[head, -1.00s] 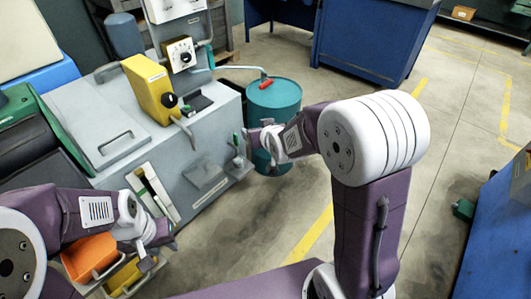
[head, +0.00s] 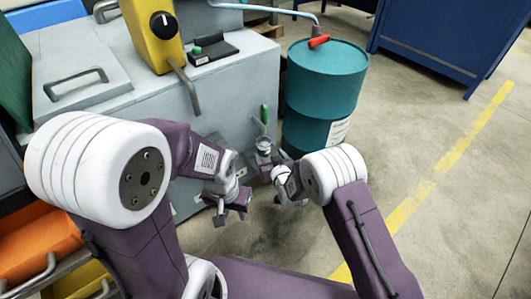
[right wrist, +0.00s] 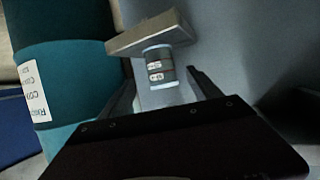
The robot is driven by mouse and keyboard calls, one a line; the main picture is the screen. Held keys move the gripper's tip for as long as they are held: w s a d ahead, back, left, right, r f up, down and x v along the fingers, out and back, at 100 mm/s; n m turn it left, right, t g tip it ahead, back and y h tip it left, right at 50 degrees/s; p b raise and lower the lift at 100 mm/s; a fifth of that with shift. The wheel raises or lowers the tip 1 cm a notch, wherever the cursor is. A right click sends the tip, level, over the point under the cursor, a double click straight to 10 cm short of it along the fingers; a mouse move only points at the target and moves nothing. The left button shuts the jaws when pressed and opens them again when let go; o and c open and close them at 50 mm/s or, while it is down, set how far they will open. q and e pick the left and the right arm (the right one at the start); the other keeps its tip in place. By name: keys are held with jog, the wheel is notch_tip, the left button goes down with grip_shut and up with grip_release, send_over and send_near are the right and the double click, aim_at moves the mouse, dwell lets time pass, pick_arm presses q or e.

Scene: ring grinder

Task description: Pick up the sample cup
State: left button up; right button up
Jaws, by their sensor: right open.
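The sample cup appears to be the small pale cylinder with dark labelled bands (right wrist: 160,66) in the right wrist view. It sits against a metal plate (right wrist: 152,33). In the head view a small metallic cup shape (head: 264,146) shows below a green handle on the machine's front. My right gripper (head: 268,168) is open close by it; in the wrist view its two fingers (right wrist: 158,82) stand on either side of the cylinder, with no clear contact. My left gripper (head: 233,212) is lower and to the left, in front of the machine; its jaw state is unclear.
The grey machine (head: 236,85) fills the left and middle. A teal drum (head: 326,85) stands just right of the cup, and also shows in the wrist view (right wrist: 70,65). An orange bin (head: 35,245) is at lower left. Open floor lies to the right.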

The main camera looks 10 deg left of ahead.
aim_at(266, 150)
jog(key=shift+w+a+f+b, duration=0.35)
jog(key=shift+w+f+b, duration=0.1)
jog(key=shift+w+f, duration=0.2)
jog(key=shift+w+a, duration=0.15)
jog(key=shift+w, duration=0.05)
jog(key=b+x, duration=0.4)
jog(key=b, duration=0.1)
jog(key=shift+w+a+f, duration=0.15)
jog(key=shift+f, duration=0.2)
jog(key=shift+w+a, duration=0.1)
jog(key=shift+w, duration=0.1)
pick_arm(q)
notch_tip(266, 150, down, 7)
pick_arm(e)
jog(key=shift+r, duration=0.2)
grip_shut()
jog(key=shift+r, duration=0.15)
